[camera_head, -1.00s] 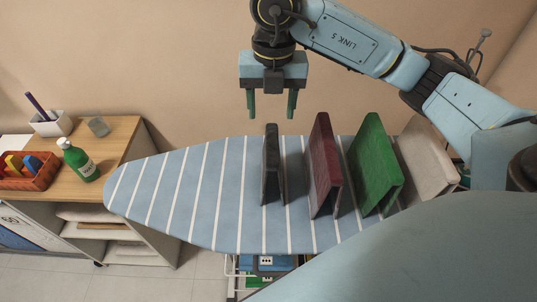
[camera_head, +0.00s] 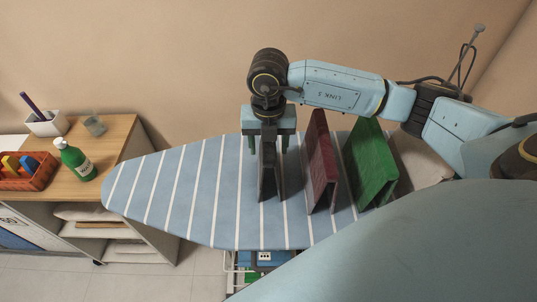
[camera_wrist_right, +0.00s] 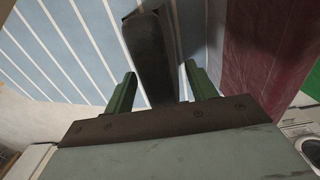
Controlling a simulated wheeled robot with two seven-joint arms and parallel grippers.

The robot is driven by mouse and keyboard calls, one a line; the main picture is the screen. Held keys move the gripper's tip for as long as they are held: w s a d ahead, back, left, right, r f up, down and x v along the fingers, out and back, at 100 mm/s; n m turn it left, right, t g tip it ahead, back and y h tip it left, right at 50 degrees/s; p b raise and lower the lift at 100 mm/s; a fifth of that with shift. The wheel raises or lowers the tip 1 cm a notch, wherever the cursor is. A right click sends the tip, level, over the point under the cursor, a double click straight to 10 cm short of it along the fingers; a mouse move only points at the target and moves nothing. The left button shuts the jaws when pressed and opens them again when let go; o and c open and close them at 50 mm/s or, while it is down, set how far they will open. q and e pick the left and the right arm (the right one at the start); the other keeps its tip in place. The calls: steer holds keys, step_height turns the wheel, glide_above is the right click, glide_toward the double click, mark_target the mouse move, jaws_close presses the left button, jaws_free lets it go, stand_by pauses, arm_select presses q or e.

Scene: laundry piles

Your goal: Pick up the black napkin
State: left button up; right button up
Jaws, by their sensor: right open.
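The black napkin (camera_head: 267,172) stands folded like a tent on the blue striped ironing board (camera_head: 190,195). It is the leftmost of the row of folded cloths. My right gripper (camera_head: 269,145) is open, with its green fingers on either side of the napkin's top far end. In the right wrist view the black napkin (camera_wrist_right: 151,55) lies between the two spread fingers of the right gripper (camera_wrist_right: 156,90), with gaps on both sides. My left gripper is not in view.
The board's left part is clear. A wooden-topped cabinet (camera_head: 110,145) at left holds a green bottle (camera_head: 76,160) and an orange basket (camera_head: 28,178).

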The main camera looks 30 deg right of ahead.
steer(key=shift+f, duration=0.2)
steer(key=c, duration=1.1)
